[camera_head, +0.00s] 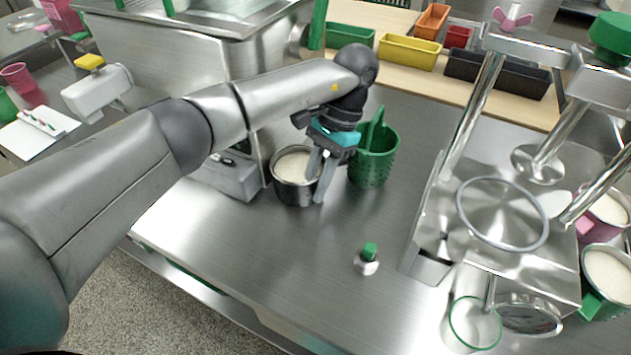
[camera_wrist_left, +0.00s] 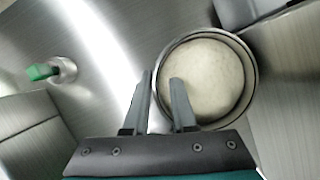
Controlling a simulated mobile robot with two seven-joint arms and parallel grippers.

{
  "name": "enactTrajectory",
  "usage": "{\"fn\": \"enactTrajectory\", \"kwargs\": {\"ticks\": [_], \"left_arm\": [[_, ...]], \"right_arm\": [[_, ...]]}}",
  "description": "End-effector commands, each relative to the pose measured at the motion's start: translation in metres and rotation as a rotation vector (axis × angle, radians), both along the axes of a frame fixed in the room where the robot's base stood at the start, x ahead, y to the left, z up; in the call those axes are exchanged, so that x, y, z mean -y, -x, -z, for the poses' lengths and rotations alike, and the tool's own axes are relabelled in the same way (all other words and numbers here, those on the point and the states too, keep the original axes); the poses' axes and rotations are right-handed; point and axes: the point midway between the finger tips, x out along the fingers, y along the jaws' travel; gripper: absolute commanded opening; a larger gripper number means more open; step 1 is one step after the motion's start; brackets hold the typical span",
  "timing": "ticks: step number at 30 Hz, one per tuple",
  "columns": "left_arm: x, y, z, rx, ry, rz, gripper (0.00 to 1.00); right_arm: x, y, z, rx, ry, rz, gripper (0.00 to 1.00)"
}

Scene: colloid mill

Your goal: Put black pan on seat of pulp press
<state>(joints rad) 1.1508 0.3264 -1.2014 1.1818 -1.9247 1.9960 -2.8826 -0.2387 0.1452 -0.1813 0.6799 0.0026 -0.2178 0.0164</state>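The black pan (camera_head: 294,190) is a dark, round metal pan filled with white pulp. It stands on the steel table and also shows in the left wrist view (camera_wrist_left: 247,98). My left gripper (camera_head: 321,190) is down at the pan's rim with its fingers apart. In the left wrist view the gripper (camera_wrist_left: 163,78) has one finger outside the rim and the other over the pulp. The pulp press (camera_head: 428,225) stands at the right, with its round steel seat (camera_head: 500,212) empty. My right gripper is out of view.
A green perforated basket (camera_head: 372,165) stands close behind my left gripper. The table's middle is mostly clear.

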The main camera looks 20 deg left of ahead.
Motion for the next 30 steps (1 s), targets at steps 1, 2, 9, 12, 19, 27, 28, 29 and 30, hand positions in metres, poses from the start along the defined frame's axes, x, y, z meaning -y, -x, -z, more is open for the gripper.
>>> {"fn": "enactTrajectory", "kwargs": {"ticks": [1, 2, 9, 12, 19, 27, 28, 29, 30], "left_arm": [[0.0, 0.0, 0.0, 0.0, 0.0, 0.0, 0.31], [0.0, 0.0, 0.0, 0.0, 0.0, 0.0, 0.35], [0.0, 0.0, 0.0, 0.0, 0.0, 0.0, 0.38], [0.0, 0.0, -0.001, 0.0, 0.0, 0.0, 0.38], [0.005, -0.009, -0.027, 0.006, 0.0, 0.0, 0.38], [0.017, -0.029, -0.086, 0.004, 0.0, 0.0, 0.38], [0.018, -0.031, -0.091, 0.003, -0.001, 0.0, 0.38], [0.019, -0.032, -0.095, 0.003, -0.002, -0.002, 0.38], [0.02, -0.034, -0.1, 0.003, -0.001, -0.001, 0.38]], "right_arm": [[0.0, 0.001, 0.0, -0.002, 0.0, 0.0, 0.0], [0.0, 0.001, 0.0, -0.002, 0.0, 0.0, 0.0], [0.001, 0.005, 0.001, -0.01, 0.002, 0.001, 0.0], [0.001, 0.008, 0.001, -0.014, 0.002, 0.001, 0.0], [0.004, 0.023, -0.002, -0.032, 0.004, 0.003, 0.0], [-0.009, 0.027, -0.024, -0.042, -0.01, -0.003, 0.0], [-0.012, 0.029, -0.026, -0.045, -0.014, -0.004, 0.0], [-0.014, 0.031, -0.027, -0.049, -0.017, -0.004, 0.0], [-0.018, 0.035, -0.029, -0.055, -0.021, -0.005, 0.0]]}}
